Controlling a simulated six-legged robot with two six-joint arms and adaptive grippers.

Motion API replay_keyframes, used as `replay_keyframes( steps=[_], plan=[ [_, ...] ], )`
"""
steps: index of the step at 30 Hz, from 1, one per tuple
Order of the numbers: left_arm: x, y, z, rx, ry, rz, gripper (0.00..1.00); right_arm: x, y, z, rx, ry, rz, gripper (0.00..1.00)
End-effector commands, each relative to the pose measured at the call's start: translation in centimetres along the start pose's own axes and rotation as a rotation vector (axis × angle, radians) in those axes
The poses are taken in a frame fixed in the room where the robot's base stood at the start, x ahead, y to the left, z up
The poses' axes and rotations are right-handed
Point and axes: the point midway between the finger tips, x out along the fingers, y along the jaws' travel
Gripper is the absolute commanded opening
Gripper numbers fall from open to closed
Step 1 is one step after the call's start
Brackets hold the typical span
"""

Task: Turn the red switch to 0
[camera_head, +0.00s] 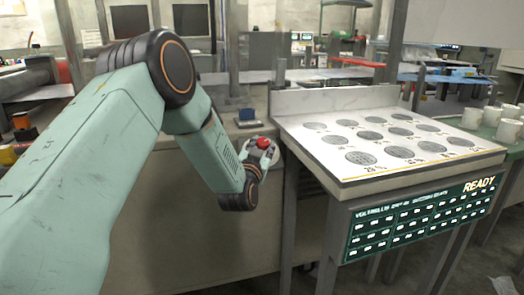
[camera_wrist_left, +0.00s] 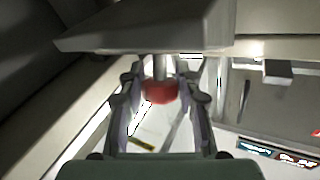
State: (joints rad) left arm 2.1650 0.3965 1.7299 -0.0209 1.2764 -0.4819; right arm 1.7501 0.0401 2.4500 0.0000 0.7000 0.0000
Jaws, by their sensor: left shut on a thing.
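The red switch (camera_head: 264,142) shows as a small round red knob at the end of my left arm in the head view, beside the grey cabinet's top. In the left wrist view the red switch (camera_wrist_left: 160,91) sits between the two fingers on a short pale stem. My left gripper (camera_head: 262,152) is at the switch; in the left wrist view my left gripper (camera_wrist_left: 160,95) has a finger on each side of it, shut on it. The gripper partly covers the switch, and I cannot read any position mark or the 0. My right gripper is in neither view.
A sloped white panel (camera_head: 330,148) with several round grey discs stands right of the switch. A green display (camera_head: 420,215) reading READY is on its front. White mugs (camera_head: 508,131) stand at the far right. A small dark blue device (camera_head: 246,118) lies behind the gripper.

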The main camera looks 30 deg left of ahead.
Motion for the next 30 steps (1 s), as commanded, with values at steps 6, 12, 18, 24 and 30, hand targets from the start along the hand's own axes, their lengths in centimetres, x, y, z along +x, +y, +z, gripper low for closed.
replay_keyframes(
  steps=[6,12,18,24,30],
  plan=[
    [0.0,0.5,0.1,-0.064,0.004,-0.181,0.02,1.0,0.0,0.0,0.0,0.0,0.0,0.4],
    [0.0,0.5,0.0,-0.126,0.003,-0.348,0.02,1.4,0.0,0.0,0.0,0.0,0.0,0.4],
    [0.1,0.5,0.0,-0.177,0.002,-0.489,0.02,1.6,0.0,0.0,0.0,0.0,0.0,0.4],
    [0.1,0.4,0.0,-0.215,0.001,-0.593,0.02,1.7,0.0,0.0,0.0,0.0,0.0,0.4],
    [0.1,0.3,0.0,-0.235,0.001,-0.653,0.02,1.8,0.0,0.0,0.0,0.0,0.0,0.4]
  ],
)
